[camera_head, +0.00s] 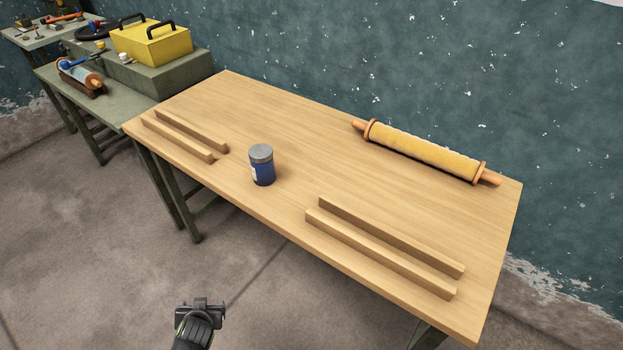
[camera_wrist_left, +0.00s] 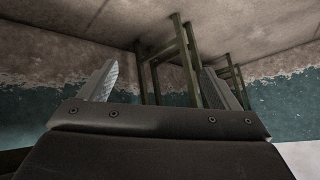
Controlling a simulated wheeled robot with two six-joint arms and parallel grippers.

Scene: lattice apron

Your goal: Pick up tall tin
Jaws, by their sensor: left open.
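The tin (camera_head: 262,168) is a dark blue can with a grey lid and a pale label patch on its left side. It stands upright on the wooden table (camera_head: 290,130), near the front edge and left of the middle. My left gripper (camera_head: 200,304) is low in the head view, in front of the table and over the floor, well apart from the tin. In the left wrist view its two fingers (camera_wrist_left: 160,78) are spread with nothing between them. The tin does not show in that view. My right gripper is not in view.
Two wooden strips (camera_head: 385,240) lie front right of the tin, and two shorter ones (camera_head: 180,135) lie to its left. A yellow roller (camera_head: 425,152) lies at the back right. A green bench (camera_head: 110,105) with a yellow box (camera_head: 150,42) stands left. The table's middle is clear.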

